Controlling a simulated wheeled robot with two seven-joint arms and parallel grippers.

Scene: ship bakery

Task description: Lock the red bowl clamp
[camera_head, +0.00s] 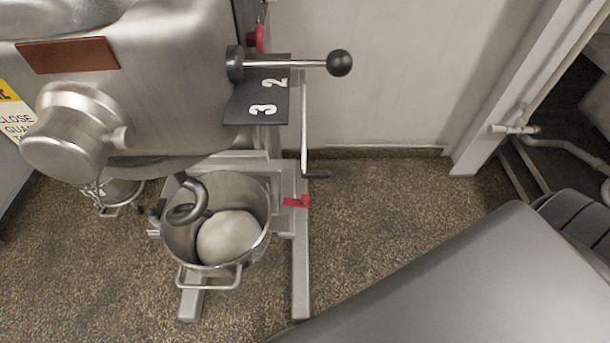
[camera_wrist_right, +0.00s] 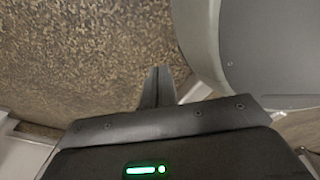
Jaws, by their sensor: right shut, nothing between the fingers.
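The red bowl clamp (camera_head: 297,201) is a small red lever on the right side of the mixer's bowl cradle in the head view. It sticks out beside the steel bowl (camera_head: 262,230), which holds a pale ball of dough (camera_head: 228,238) under a dark spiral hook (camera_head: 186,208). My right gripper (camera_wrist_right: 157,72) shows in the right wrist view with its fingers together and empty, above the speckled floor. The clamp is not in the wrist view. My right arm fills the lower right of the head view, and its gripper is not visible there. My left gripper is in neither view.
The steel mixer (camera_head: 170,60) stands at the left, with a black-knobbed lever (camera_head: 339,63) and a hanging crank (camera_head: 304,130) above the clamp. A white wall and post (camera_head: 490,90) stand behind. Speckled floor (camera_head: 370,210) lies open right of the clamp.

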